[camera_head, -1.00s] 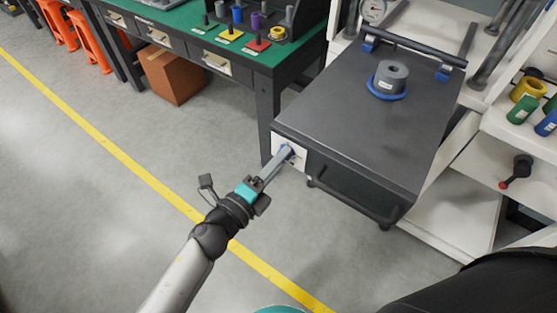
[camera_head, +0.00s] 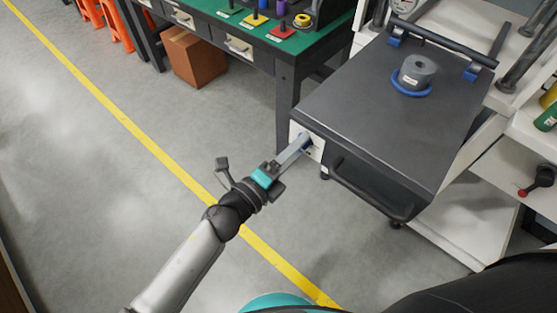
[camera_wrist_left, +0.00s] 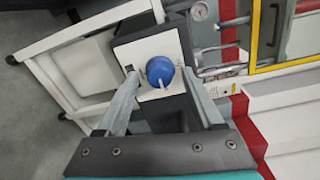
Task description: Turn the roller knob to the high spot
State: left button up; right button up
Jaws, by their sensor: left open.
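The roller knob (camera_wrist_left: 158,69) is round and blue, with a pale pointer mark on its lower edge in the left wrist view. It sits on a white panel (camera_wrist_left: 135,52) at the end of the dark machine (camera_head: 395,110). My left gripper (camera_wrist_left: 160,78) is open, with one finger on each side of the knob; I cannot tell whether they touch it. In the head view my left gripper (camera_head: 303,140) reaches the white panel and mostly hides the knob. The spot marks on the panel are too small to read. My right gripper is not in view.
A grey cylinder (camera_head: 416,72) with a blue ring stands on the machine's lid. A green-topped bench (camera_head: 290,45) is behind, with a cardboard box (camera_head: 195,60) under it. White shelving (camera_head: 480,185) stands at the right. The floor left of the machine is clear.

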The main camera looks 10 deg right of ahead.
pick_arm(q)
jog(key=shift+a, duration=0.1)
jog(key=v, duration=1.5)
jog(key=a+f+n+y, duration=0.5)
jog(key=a+f+n, duration=0.25)
jog(key=f, duration=0.45)
jog(key=a+f+n+y, duration=0.55)
jog(key=f+n, duration=0.25)
jog(key=f, duration=0.4)
jog(key=s+a+f+n+g+y, duration=0.1)
jog(key=s+a+f+n+g, duration=0.2)
jog(key=s+f, duration=0.3)
jog(key=s+a+f+n+g+y, duration=0.2)
jog(key=s+f+n, duration=0.2)
jog(key=s+f, duration=0.1)
jog(key=s+f+n+g, duration=0.2)
jog(key=s, duration=0.5)
jog(key=s+f+n+g, duration=0.2)
jog(key=s+f+n, duration=0.1)
jog(key=s, duration=0.4)
jog(key=shift+s+f+n+g, duration=0.3)
jog(key=shift+s+n+g, duration=0.05)
jog(key=shift+s+g, duration=0.05)
jog(key=shift+c, duration=1.2)
jog(key=shift+w, duration=0.25)
jog(key=shift+c, duration=0.3)
